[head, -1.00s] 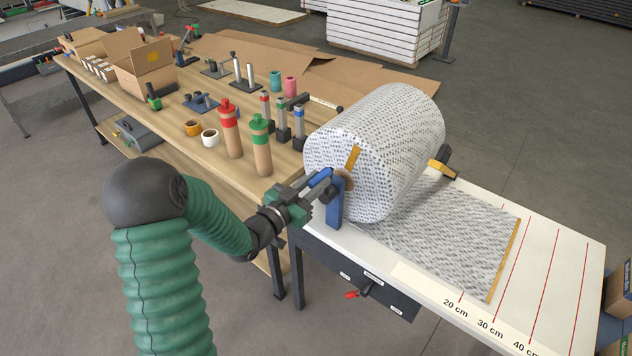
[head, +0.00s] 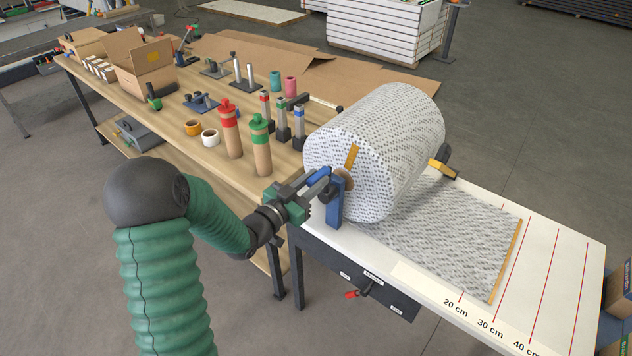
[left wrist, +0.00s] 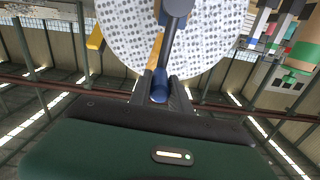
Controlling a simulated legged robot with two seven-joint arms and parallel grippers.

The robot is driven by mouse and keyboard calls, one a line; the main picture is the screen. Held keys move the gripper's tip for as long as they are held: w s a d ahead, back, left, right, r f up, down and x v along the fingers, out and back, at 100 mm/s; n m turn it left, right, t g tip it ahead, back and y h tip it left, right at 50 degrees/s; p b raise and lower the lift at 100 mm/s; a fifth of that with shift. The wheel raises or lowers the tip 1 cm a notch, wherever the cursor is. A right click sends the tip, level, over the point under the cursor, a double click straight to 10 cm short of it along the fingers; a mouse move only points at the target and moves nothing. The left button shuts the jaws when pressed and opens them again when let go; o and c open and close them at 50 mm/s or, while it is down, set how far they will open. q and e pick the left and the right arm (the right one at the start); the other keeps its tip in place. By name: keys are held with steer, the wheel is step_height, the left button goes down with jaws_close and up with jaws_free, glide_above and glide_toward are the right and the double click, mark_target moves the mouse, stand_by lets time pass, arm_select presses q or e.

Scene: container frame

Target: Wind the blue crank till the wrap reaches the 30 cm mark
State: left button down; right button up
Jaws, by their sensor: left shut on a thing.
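The blue crank handle (head: 319,175) is at the near end of the large wrap roll (head: 385,135), beside a blue post (head: 334,205). My left gripper (head: 316,183) is shut on this handle. In the left wrist view the blue handle (left wrist: 159,86) sits between my two fingers (left wrist: 160,92). The wrap sheet (head: 455,235) lies flat on the white table, with a wooden strip (head: 506,262) along its front edge. The strip lies past the 20 cm mark, a little left of the red 30 cm line (head: 514,267). My right gripper is not in view.
A wooden bench (head: 180,110) behind my left arm holds bottles, cups, clamps and open boxes. A red-tipped lever (head: 352,294) sticks out from the dark panel under the white table. The table surface (head: 570,275) right of the strip is bare.

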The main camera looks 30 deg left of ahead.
arm_select(q)
steer(key=shift+a+r, duration=0.1)
steer(key=shift+a, duration=0.45)
steer(key=c, duration=1.4)
jaws_free()
steer(key=shift+a, duration=0.1)
steer(key=shift+c, duration=0.2)
steer(key=shift+o, duration=1.2)
steer(key=shift+a, duration=0.15)
steer(key=s+a, duration=0.1)
steer(key=s, duration=1.5)
steer(key=shift+s+a+f, duration=0.2)
steer(key=shift+s+a, duration=0.05)
steer(key=shift+s, duration=0.1)
steer(key=shift+w, duration=0.1)
